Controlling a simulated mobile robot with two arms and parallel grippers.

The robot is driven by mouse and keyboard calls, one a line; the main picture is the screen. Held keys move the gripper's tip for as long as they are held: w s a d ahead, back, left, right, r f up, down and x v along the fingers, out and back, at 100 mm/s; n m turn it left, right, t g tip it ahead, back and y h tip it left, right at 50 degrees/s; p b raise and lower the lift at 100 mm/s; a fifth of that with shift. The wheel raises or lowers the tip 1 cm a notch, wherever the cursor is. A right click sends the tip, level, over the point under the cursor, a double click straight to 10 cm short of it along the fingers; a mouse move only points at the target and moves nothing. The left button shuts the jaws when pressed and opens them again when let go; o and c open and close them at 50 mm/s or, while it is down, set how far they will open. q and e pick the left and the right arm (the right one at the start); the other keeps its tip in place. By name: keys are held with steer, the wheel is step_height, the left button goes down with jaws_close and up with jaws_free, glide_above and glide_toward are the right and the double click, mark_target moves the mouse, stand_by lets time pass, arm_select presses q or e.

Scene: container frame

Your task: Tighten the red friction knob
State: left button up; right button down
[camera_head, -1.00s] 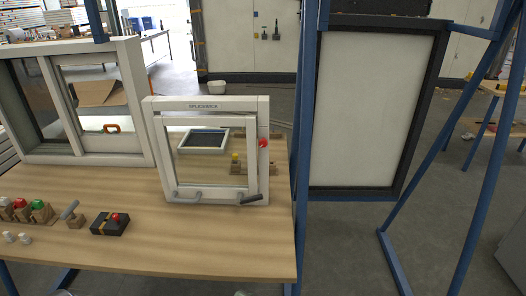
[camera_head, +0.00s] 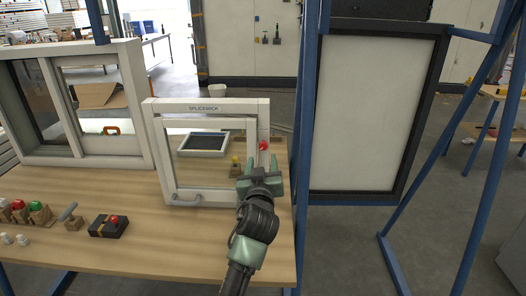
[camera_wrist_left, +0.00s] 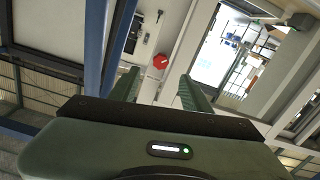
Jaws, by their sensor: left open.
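The red friction knob (camera_head: 263,145) sits on the right upright of the white window frame (camera_head: 205,105) labelled SPLICEROCK. My left gripper (camera_head: 258,164) is open in front of that upright, just below the knob in the head view, with its fingers pointing at the frame. In the left wrist view the knob (camera_wrist_left: 161,61) shows beyond and between the two open fingers (camera_wrist_left: 157,88), apart from both. Nothing is between the fingers. The dark handle at the frame's lower right is hidden behind my gripper. My right gripper is not in view.
A larger white window (camera_head: 140,100) stands at the left of the wooden table (camera_head: 150,245). A black box with a red button (camera_head: 109,227) and several coloured knobs on wooden blocks lie at front left. A blue post (camera_head: 303,150) stands close right of the knob.

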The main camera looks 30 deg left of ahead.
mark_target(263, 147)
arm_select(q)
steer(key=p+x, duration=0.1)
steer(key=x, duration=0.6)
jaws_close()
